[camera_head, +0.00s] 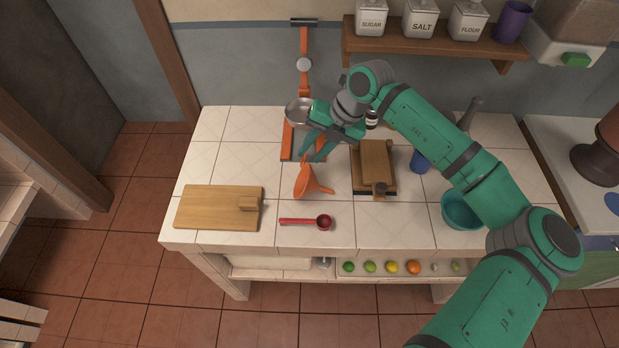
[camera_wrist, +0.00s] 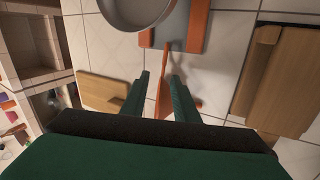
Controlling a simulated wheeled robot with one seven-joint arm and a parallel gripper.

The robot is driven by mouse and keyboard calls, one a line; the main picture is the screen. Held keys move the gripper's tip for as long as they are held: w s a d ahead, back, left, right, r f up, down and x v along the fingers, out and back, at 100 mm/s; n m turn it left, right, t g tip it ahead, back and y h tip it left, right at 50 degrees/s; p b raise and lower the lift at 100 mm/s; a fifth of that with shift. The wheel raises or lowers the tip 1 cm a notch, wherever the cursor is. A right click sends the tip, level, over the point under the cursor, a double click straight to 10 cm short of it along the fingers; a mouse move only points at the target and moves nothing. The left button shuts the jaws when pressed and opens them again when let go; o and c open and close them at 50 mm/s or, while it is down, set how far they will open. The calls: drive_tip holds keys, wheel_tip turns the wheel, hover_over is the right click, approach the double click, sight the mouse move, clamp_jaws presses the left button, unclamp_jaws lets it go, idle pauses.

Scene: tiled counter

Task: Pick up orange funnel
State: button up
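The orange funnel (camera_head: 306,183) lies on the tiled counter, tilted, with its narrow end toward the right in the head view. My gripper (camera_head: 311,158) is just above and behind it, pointing down, with its fingertips close to the funnel's upper edge. In the wrist view, the two green fingers of my gripper (camera_wrist: 160,85) are apart. A thin orange part of the funnel (camera_wrist: 163,82) shows between them, with a gap on each side. Whether a finger touches it cannot be told. The lower part of the funnel is hidden by my gripper in the wrist view.
An orange stand (camera_head: 304,75) with a metal bowl (camera_head: 298,111) is right behind my gripper. A cutting board (camera_head: 215,208) lies left, a red scoop (camera_head: 305,221) in front, and a wooden press (camera_head: 376,162) right. A teal bowl (camera_head: 459,212) sits farther right.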

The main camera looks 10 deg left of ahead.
drive_tip(key=x, duration=0.5)
drive_tip(key=shift+s+d+f, duration=0.1)
drive_tip(key=shift+d+f, duration=0.1)
drive_tip(key=shift+d, duration=0.1)
clamp_jaws()
